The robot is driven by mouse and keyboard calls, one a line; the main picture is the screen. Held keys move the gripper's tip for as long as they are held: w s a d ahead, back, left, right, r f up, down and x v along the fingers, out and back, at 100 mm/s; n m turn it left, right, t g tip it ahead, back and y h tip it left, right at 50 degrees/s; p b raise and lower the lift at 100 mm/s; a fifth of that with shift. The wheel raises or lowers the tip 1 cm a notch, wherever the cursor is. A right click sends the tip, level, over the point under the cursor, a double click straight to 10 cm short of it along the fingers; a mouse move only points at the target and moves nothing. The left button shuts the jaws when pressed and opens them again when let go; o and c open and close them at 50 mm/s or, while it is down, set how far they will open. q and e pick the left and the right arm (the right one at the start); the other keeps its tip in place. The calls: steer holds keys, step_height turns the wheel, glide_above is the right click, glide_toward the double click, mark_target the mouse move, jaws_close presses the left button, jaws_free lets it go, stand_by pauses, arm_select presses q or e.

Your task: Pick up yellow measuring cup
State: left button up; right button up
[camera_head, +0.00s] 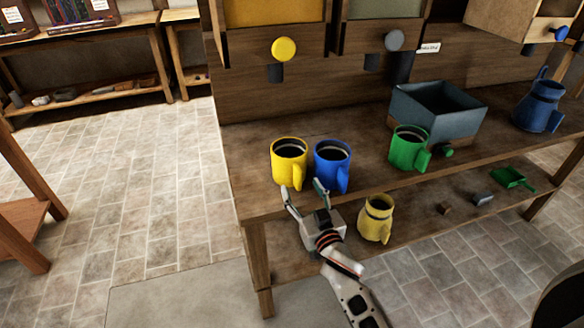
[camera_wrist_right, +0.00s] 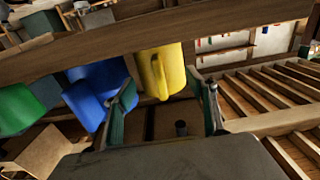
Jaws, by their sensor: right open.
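The yellow measuring cup (camera_head: 289,162) stands upright near the left front edge of the wooden table, its handle toward the front right. It also shows in the right wrist view (camera_wrist_right: 172,68), ahead of and between the fingers. My right gripper (camera_head: 305,190) is open and empty at the table's front edge, just in front of the yellow and blue cups. In the right wrist view its fingers (camera_wrist_right: 168,98) are spread apart, the left one near the blue cup (camera_wrist_right: 98,85). The blue cup (camera_head: 331,162) stands close beside the yellow one. My left gripper is out of view.
A green cup (camera_head: 407,148) and a blue-grey bin (camera_head: 437,108) stand farther right, with a blue pitcher (camera_head: 540,106) near the right end. A yellow pitcher (camera_head: 376,219) stands on the lower shelf (camera_head: 410,222). Wooden dispensers with a yellow knob (camera_head: 284,49) hang above.

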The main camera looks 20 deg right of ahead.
mark_target(300, 184)
steer(key=shift+w, duration=2.4)
steer(key=shift+r, duration=0.1)
jaws_close()
